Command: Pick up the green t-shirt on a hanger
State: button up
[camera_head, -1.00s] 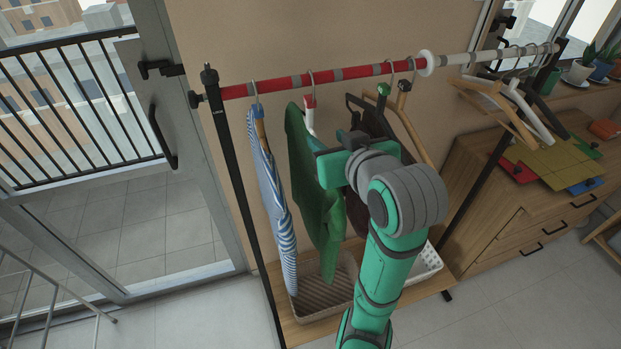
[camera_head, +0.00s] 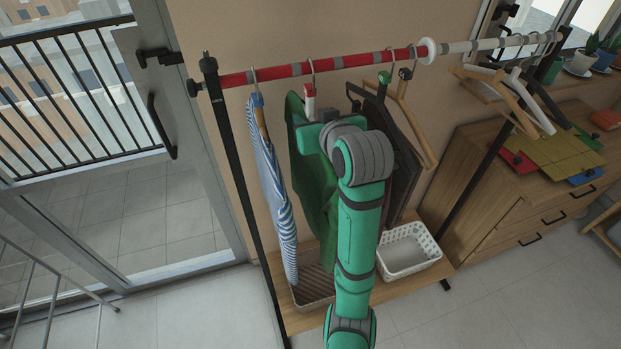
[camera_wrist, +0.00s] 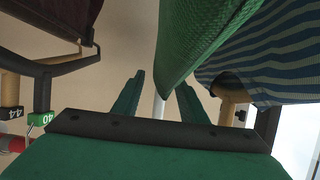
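The green t-shirt (camera_head: 313,185) hangs from the red part of the rail, on a white hanger (camera_head: 309,97) with a red tag. My arm covers much of its right side in the head view. In the wrist view the green t-shirt (camera_wrist: 205,40) fills the upper middle. My gripper (camera_wrist: 161,82) is open there, with a white piece of the hanger (camera_wrist: 159,107) showing between its two fingers. The fingers stand apart from it. In the head view my wrist is at the shirt's shoulder, and it hides the fingers.
A blue-striped shirt (camera_head: 267,180) hangs close on the left. Dark garments (camera_head: 405,160) and a wooden hanger (camera_head: 418,130) hang on the right. The red-and-white rail (camera_head: 350,72) runs above. A white basket (camera_head: 408,262) and a brown basket (camera_head: 312,286) stand below.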

grip_shut()
jog(key=shift+r, duration=0.15)
